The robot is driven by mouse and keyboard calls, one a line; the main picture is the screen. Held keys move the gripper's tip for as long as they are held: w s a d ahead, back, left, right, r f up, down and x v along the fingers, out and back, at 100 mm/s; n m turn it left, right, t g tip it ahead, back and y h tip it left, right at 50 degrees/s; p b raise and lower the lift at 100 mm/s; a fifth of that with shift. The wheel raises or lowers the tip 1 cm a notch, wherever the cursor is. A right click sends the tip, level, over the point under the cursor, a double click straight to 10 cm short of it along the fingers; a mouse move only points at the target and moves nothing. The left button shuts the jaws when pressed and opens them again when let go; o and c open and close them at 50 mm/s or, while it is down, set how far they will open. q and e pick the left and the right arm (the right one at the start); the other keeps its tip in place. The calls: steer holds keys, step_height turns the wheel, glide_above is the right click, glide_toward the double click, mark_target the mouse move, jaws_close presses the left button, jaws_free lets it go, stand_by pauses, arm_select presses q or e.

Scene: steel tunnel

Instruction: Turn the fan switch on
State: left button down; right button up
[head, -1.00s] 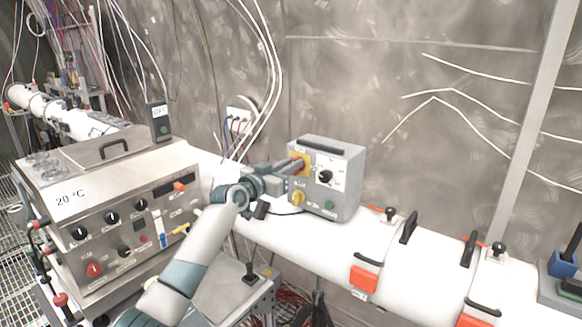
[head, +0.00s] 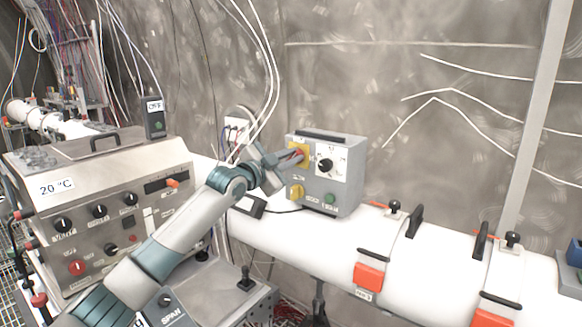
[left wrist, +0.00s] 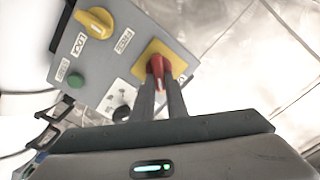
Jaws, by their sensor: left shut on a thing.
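A grey control box (head: 349,198) stands on the white pipe. On its front is a yellow plate (head: 304,150) with a red switch handle, which shows in the left wrist view (left wrist: 157,66). My left gripper (head: 291,159) reaches it from the left. In the left wrist view, the two dark fingers (left wrist: 162,88) are closed on the red handle in front of the yellow plate (left wrist: 172,58). The fingers hide part of the handle, and its exact angle is hard to tell. My right gripper is not in view.
The box also carries a black dial (head: 325,165), a yellow knob (head: 296,192) and a green button (head: 330,198). A steel cabinet with knobs (head: 100,210) stands left, beside my arm. Red-orange latches (head: 369,275) and black handles sit on the pipe to the right.

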arm_select(q)
steer(key=shift+f+m, duration=0.1)
steer(key=shift+m, duration=0.9)
steer(key=shift+s+d+f+m+p, duration=0.15)
steer(key=shift+m+p, duration=0.15)
steer(key=shift+m, duration=0.95)
steer(key=shift+w+f+m+p, duration=0.15)
steer(key=shift+m+p, duration=0.15)
steer(key=shift+m, duration=0.9)
steer(key=shift+s+d+f+m+p, duration=0.15)
steer(key=shift+m+p, duration=0.15)
steer(key=shift+m, duration=0.95)
steer(key=shift+a, duration=0.1)
steer(key=c, duration=1.8)
jaws_free()
steer(key=shift+o, duration=0.2)
steer(key=shift+s+a, duration=0.1)
